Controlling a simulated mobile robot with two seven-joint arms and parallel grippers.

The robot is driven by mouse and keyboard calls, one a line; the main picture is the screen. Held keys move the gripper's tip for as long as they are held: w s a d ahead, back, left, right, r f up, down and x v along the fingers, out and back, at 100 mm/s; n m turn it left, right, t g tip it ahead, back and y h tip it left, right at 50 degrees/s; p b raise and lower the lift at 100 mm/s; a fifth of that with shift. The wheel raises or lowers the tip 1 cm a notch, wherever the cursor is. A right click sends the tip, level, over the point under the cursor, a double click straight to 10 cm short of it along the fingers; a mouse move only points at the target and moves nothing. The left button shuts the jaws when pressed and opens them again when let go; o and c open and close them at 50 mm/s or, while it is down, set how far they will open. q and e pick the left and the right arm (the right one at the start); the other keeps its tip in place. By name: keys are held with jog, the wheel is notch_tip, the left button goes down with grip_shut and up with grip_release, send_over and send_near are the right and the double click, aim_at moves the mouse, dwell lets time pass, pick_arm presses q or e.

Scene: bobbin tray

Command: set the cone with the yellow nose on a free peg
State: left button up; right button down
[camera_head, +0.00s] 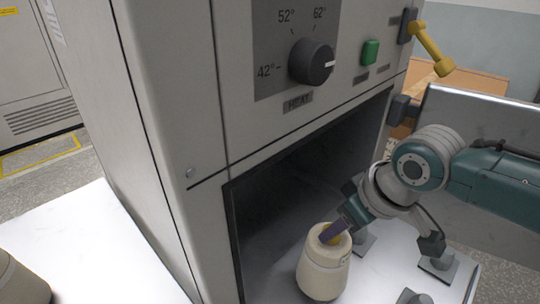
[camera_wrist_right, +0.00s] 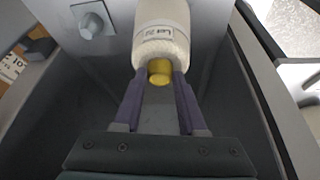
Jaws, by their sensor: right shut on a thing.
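The cream cone (camera_head: 323,272) with the yellow nose (camera_head: 335,238) stands roughly upright at the mouth of the open cabinet. My right gripper (camera_head: 332,231) reaches in from the right and is shut on the nose from above. In the right wrist view the purple fingers (camera_wrist_right: 159,78) close on both sides of the yellow nose (camera_wrist_right: 160,67), with the labelled cone body (camera_wrist_right: 162,32) beyond. Grey pegs on square bases (camera_head: 438,266) stand on the white surface to the right. The cone's underside is hidden, so I cannot tell what it rests on. My left gripper is out of view.
The cabinet (camera_head: 165,130) has a heat knob (camera_head: 311,62) and a green button (camera_head: 370,52) above the opening. Its edge is close to the cone. A yellow handle (camera_head: 432,50) sticks out at upper right. Another cream cone (camera_head: 18,282) is cut off at lower left.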

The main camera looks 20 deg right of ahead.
jog(key=shift+f, duration=0.25)
jog(key=shift+c, duration=2)
grip_release()
jog(key=p+v, duration=0.2)
jog(key=v, duration=0.7)
jog(key=shift+r+p, duration=0.3)
jog(key=shift+r, duration=0.1)
jog(key=shift+s, duration=0.1)
